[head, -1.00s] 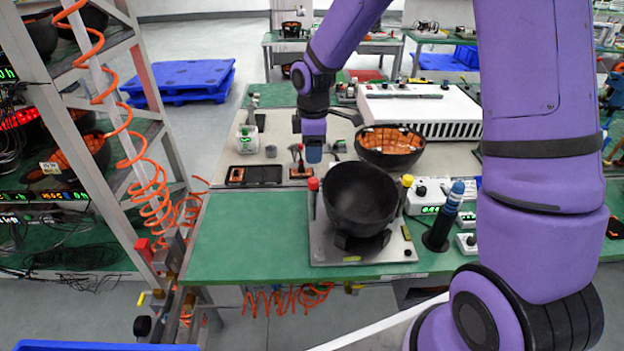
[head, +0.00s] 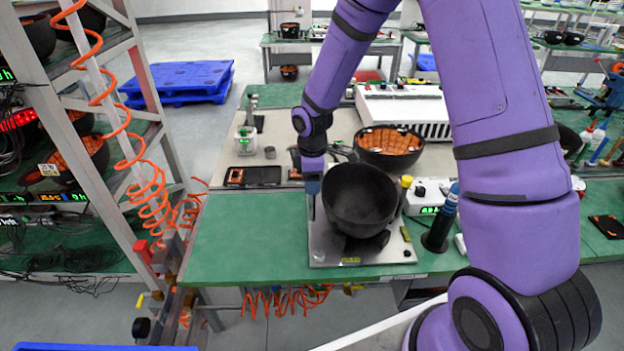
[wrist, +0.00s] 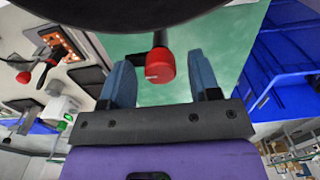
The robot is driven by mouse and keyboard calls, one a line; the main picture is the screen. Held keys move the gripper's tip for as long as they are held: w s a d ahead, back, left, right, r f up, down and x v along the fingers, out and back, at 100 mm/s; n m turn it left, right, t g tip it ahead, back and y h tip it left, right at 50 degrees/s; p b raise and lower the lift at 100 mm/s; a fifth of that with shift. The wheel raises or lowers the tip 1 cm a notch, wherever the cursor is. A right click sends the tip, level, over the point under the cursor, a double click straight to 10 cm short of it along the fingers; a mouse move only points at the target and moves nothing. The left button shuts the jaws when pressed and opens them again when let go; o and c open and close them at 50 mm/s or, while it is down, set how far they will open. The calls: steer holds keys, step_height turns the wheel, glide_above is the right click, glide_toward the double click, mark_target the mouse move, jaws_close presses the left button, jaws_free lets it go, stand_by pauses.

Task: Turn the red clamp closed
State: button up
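The red clamp shows in the wrist view as a red knob (wrist: 160,66) on a short dark stem. My gripper (wrist: 163,82) is open, with one blue finger on each side of the knob. Gaps show between the knob and both fingers. In the head view my gripper (head: 312,207) points down at the left edge of the metal fixture plate (head: 345,256), just left of the black bowl (head: 360,198). The red knob is hidden behind my gripper there. The yellow-topped clamp (head: 406,182) stands at the bowl's right side.
A second bowl with an orange inside (head: 390,146) stands behind the fixture. The green table (head: 240,240) is clear on the left. A rack (head: 110,150) stands further left.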

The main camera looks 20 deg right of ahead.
steer(key=c, duration=0.9)
steer(key=shift+m, duration=0.3)
steer(key=m, duration=0.3)
steer(key=shift+m, duration=0.3)
steer(key=m, duration=0.9)
steer(key=shift+m, duration=2.2)
